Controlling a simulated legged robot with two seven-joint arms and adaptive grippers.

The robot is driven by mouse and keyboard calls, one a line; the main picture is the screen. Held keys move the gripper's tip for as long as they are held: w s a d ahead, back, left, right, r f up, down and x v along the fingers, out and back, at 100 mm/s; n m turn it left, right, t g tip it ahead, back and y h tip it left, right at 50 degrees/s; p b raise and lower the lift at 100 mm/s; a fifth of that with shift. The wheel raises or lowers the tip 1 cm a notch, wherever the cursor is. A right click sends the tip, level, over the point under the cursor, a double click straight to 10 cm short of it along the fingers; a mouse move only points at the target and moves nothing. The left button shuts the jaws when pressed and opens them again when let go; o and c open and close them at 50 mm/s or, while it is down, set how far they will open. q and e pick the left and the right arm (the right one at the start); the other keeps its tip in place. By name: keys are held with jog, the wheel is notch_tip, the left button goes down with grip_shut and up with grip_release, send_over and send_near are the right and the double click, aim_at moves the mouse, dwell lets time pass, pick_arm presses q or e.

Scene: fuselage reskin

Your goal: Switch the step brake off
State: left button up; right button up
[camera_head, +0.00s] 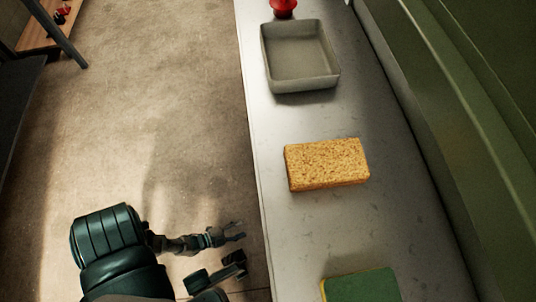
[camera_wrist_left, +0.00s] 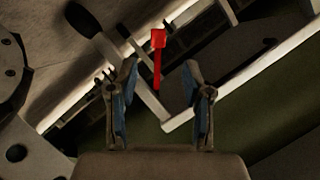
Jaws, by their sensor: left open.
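My left gripper (camera_head: 238,248) is open and empty beside the left edge of the grey bench in the head view. In the left wrist view, its two blue-padded fingers (camera_wrist_left: 160,78) stand apart. A red lever with a wider block at its top (camera_wrist_left: 158,60) shows between and beyond the fingertips; it looks like the step brake. Whether the fingers are level with it in depth I cannot tell, and no contact shows. The step brake cannot be made out in the head view. My right gripper is in neither view.
The long grey bench (camera_head: 268,165) holds a grey tray (camera_head: 297,78), a yellow sponge (camera_head: 326,163), a green pad (camera_head: 360,287) and a red object (camera_head: 283,8). A green wall (camera_head: 440,110) bounds its right side. Pale frame bars (camera_wrist_left: 262,62) surround the red lever. Floor at left is mostly clear.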

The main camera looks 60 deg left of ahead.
pick_arm(q)
jog(key=shift+b+x, duration=1.7)
jog(key=shift+x, duration=4.35)
jog(key=shift+d, duration=0.25)
grip_shut()
